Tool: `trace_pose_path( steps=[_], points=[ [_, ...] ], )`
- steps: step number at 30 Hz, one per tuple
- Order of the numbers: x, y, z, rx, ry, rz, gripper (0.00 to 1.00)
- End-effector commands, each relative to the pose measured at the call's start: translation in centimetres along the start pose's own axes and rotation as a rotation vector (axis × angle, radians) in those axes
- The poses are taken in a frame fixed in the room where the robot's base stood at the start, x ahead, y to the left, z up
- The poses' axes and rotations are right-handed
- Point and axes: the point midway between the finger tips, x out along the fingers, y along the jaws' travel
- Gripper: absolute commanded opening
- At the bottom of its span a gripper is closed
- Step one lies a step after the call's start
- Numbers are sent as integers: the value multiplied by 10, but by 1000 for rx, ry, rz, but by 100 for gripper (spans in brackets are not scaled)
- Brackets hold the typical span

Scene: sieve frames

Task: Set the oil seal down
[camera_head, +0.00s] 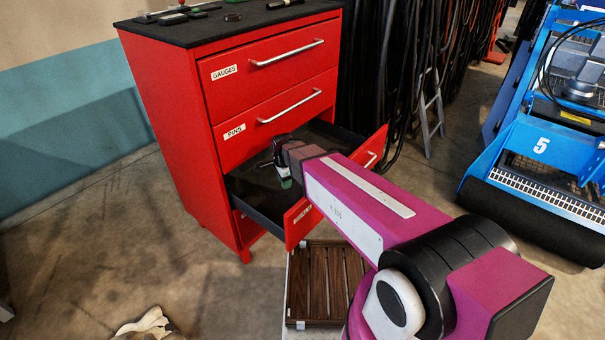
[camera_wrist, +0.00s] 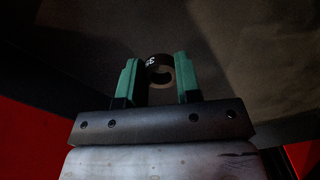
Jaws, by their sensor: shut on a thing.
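The oil seal (camera_wrist: 151,62) is a small dark ring with a pale mark, seen in the wrist view between the green fingers of my gripper (camera_wrist: 157,66). My gripper is shut on it. In the head view my gripper (camera_head: 286,182) reaches down into the open third drawer (camera_head: 298,222) of the red cabinet. The seal cannot be made out there. In the wrist view the dark drawer floor (camera_wrist: 225,65) lies beyond the seal; whether the seal touches it I cannot tell.
The red cabinet (camera_head: 175,125) has closed drawers labelled GAUGES and PINS above the open one. A slatted wooden crate (camera_head: 318,270) stands below the open drawer's front. A blue machine (camera_head: 540,140) is at the right. Several small items lie on the cabinet top (camera_head: 235,22).

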Motion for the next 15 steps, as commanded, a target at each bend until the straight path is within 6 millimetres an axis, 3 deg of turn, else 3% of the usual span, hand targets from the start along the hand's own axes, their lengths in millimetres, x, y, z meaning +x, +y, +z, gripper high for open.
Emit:
trace_pose_path(
  steps=[5,15],
  points=[
    [11,-3,3,43,0,0,9],
    [11,-39,-63,46,0,-1,9]
  ],
)
